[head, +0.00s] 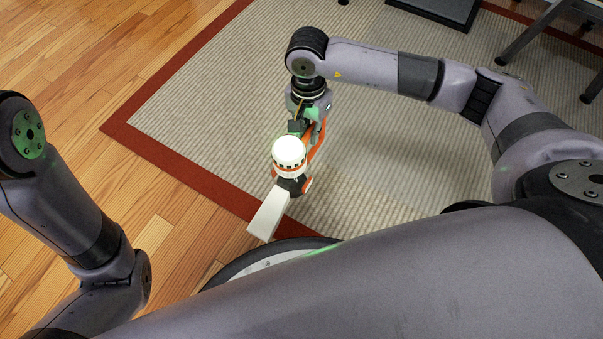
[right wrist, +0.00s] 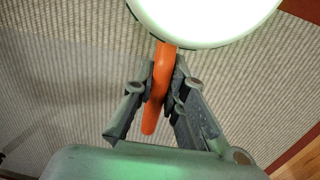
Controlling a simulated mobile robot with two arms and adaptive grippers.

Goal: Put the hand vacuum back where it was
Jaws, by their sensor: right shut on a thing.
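The hand vacuum (head: 289,155) is white with an orange handle and a pale nozzle pointing toward my base in the head view. My right gripper (head: 309,124) is shut on its orange handle and holds it above the floor. In the right wrist view the fingers of my right gripper (right wrist: 163,98) press on both sides of the orange handle of the hand vacuum (right wrist: 160,75), and its white round body fills the top of the picture. My left arm shows at the left of the head view, but its gripper is out of view.
A beige striped rug (head: 210,110) with a dark red border lies on the wooden floor (head: 60,60). A dark flat object (head: 440,10) and grey furniture legs (head: 532,35) stand at the top right. The rug around the vacuum is clear.

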